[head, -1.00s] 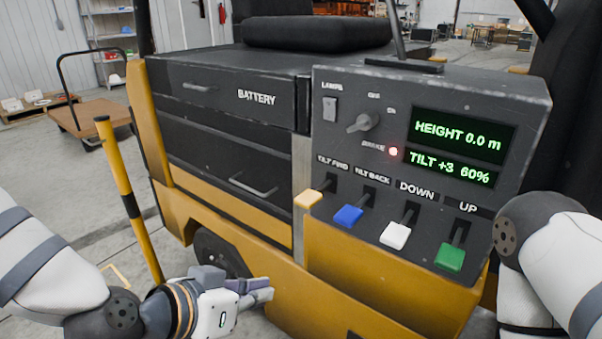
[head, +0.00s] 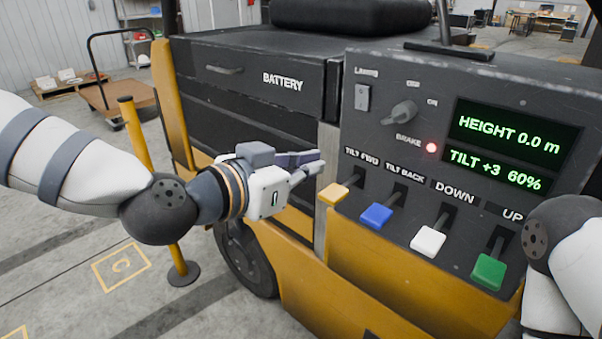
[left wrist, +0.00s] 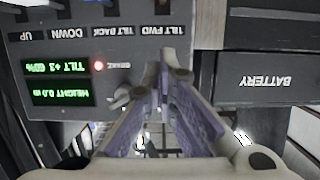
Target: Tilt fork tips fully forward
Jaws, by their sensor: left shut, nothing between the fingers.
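The forklift control panel (head: 385,150) faces me. Its yellow TILT FWD lever (head: 334,194) is the leftmost of the row, with the blue TILT BACK lever (head: 377,216) beside it. The display (head: 497,153) reads HEIGHT 0.0 m and TILT +3 60%; it also shows upside down in the left wrist view (left wrist: 58,82). My left gripper (head: 318,162) is shut and empty, a little above and left of the yellow lever, apparently apart from it. In the left wrist view its fingertips (left wrist: 172,60) meet below the TILT FWD label. My right gripper is out of view; only its arm shows.
The white DOWN lever (head: 428,241) and green UP lever (head: 488,272) stand to the right, the green one near my right arm. A red brake light (head: 431,148) is lit. A yellow-black post (head: 181,262) stands at left below my left arm.

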